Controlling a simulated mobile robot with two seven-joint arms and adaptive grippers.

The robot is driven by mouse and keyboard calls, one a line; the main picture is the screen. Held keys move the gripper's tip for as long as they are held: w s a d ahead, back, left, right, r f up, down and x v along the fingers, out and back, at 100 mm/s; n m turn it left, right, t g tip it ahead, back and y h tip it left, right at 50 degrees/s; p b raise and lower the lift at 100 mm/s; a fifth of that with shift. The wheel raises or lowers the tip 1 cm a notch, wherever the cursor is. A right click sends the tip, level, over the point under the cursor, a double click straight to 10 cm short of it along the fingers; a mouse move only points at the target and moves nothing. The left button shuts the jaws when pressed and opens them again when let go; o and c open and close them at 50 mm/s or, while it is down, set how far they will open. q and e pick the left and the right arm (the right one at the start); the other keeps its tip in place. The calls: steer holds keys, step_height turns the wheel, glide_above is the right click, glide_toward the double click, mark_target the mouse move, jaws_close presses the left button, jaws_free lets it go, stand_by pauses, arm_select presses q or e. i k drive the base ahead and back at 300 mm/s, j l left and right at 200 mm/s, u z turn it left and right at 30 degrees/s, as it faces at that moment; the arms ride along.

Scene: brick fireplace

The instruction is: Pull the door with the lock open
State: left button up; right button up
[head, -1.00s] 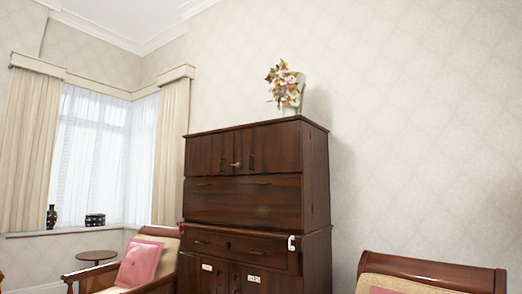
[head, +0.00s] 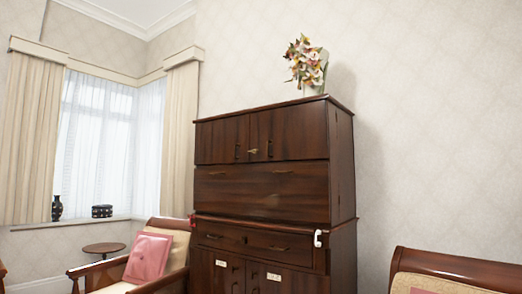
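A tall dark wooden cabinet (head: 262,189) stands against the wall in the middle of the head view. Its upper section has two doors, a left door (head: 217,141) and a right door (head: 297,132), both shut. A small brass lock or key (head: 253,151) shows near the seam between them, with a dark vertical handle on each side. Which door carries the lock is hard to tell at this size. Below are a wide panel, a drawer and lower doors with white labels, all shut. Neither of my grippers is in view.
A vase of flowers (head: 307,67) stands on top of the cabinet. A white hook-shaped item (head: 318,238) is at its right front edge. An armchair with a pink cushion (head: 148,257) is at left, close to the cabinet; another chair (head: 455,269) is at lower right.

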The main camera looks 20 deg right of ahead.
mark_target(299, 132)
steer(key=i+l, duration=0.1)
steer(key=i, duration=1.6)
steer(key=i+j+z, duration=0.1)
steer(key=i+z, duration=0.15)
steer(key=i, duration=1.3)
